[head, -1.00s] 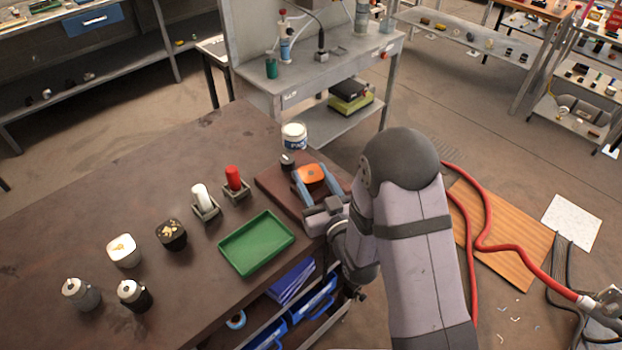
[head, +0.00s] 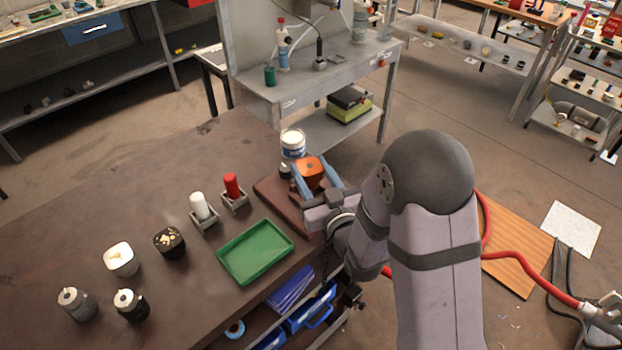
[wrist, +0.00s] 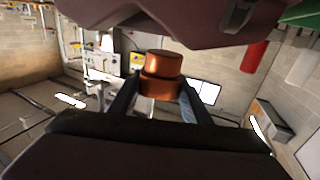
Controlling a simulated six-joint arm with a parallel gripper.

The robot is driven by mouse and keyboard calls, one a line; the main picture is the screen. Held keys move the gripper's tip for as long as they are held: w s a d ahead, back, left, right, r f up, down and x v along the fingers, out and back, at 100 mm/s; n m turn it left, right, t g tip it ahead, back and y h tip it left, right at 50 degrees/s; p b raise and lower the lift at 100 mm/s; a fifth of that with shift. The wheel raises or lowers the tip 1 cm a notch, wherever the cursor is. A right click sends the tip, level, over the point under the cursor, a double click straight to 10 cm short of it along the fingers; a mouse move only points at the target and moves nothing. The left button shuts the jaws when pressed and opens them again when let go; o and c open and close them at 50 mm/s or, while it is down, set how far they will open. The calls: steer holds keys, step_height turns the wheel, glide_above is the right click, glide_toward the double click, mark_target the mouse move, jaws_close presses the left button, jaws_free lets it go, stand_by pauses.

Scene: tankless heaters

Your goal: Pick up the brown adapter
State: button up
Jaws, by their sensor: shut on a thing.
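The brown adapter (head: 312,172) is a stepped, copper-coloured cylinder. My gripper (head: 318,180) is shut on it, with a blue-grey finger on each side, and holds it over the brown board (head: 271,193) at the table's right end. In the wrist view the adapter (wrist: 162,72) sits between the two fingers of my gripper (wrist: 158,95), its narrower part uppermost in the picture. The adapter appears raised off the board, but its underside is partly hidden in the head view.
A white tub (head: 293,144) and a small dark-bodied piece (head: 285,171) stand close left of my gripper. A green tray (head: 255,252), a red cylinder (head: 232,186) and a white cylinder (head: 199,207) in holders are nearby. The table's far left is clear.

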mark_target(308, 169)
steer(key=shift+r, duration=2.7)
steer(key=shift+s+a+f, duration=0.1)
steer(key=shift+a+f, duration=0.05)
steer(key=shift+a, duration=0.25)
steer(key=s+a+f+n+g+y+p, duration=0.2)
steer(key=s+a+n+g+y+p, duration=0.2)
steer(key=s, duration=0.3)
steer(key=s+a+f+n+g+y+p, duration=0.2)
steer(key=s+a+n+g+y+p, duration=0.2)
steer(key=s+a+g+y+p, duration=0.1)
steer(key=shift+s+a+f+n+g+p, duration=0.35)
steer(key=shift+s+a+n+p, duration=0.1)
steer(key=shift+s+a, duration=0.6)
steer(key=shift+s+d, duration=0.1)
steer(key=shift+d, duration=0.05)
steer(key=shift+f+b, duration=2.6)
steer(key=shift+f, duration=0.8)
steer(key=shift+f+b, duration=0.55)
steer(key=shift+f, duration=0.05)
